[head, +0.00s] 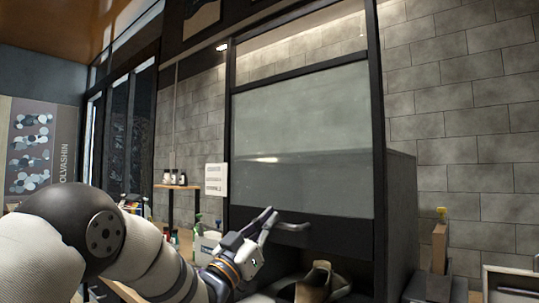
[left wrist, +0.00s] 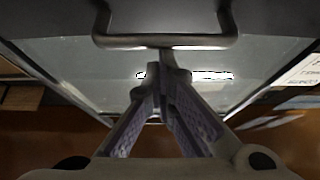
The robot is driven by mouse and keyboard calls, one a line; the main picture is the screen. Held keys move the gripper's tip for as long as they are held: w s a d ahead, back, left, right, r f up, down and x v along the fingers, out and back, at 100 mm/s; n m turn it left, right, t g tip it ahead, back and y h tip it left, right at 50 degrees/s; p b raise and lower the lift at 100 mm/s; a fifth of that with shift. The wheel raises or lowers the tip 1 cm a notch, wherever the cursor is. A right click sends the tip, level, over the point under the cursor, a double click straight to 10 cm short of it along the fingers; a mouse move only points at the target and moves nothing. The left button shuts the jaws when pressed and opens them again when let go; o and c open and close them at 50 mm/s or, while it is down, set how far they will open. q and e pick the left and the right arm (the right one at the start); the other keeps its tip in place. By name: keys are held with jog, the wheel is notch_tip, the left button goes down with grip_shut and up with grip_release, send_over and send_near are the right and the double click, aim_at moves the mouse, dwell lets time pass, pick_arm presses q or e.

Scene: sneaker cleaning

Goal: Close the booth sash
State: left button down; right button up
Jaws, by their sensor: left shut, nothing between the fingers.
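The booth sash (head: 305,140) is a glass pane in a dark frame, raised so that an opening shows below its bottom rail. A dark bar handle (head: 293,227) sits on the rail; in the left wrist view the handle (left wrist: 165,42) spans the top. My left gripper (head: 270,216) is shut and empty, at the left end of the handle in the head view. In the left wrist view its fingertips (left wrist: 162,76) lie just below the handle bar; whether they touch it I cannot tell. My right gripper is not in view.
A beige sneaker (head: 322,283) is in the opening under the sash. Bottles and a white container (head: 207,247) stand left of the booth, behind my arm. A white notice (head: 215,180) hangs by the left post. A dark cabinet side (head: 401,220) is on the right.

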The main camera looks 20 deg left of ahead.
pick_arm(q)
notch_tip(320, 180, down, 13)
jog(key=b, duration=0.2)
jog(key=shift+w, duration=0.15)
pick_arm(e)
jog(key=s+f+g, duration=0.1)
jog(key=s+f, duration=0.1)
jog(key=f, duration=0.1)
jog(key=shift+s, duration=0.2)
pick_arm(q)
jog(key=shift+r, duration=0.15)
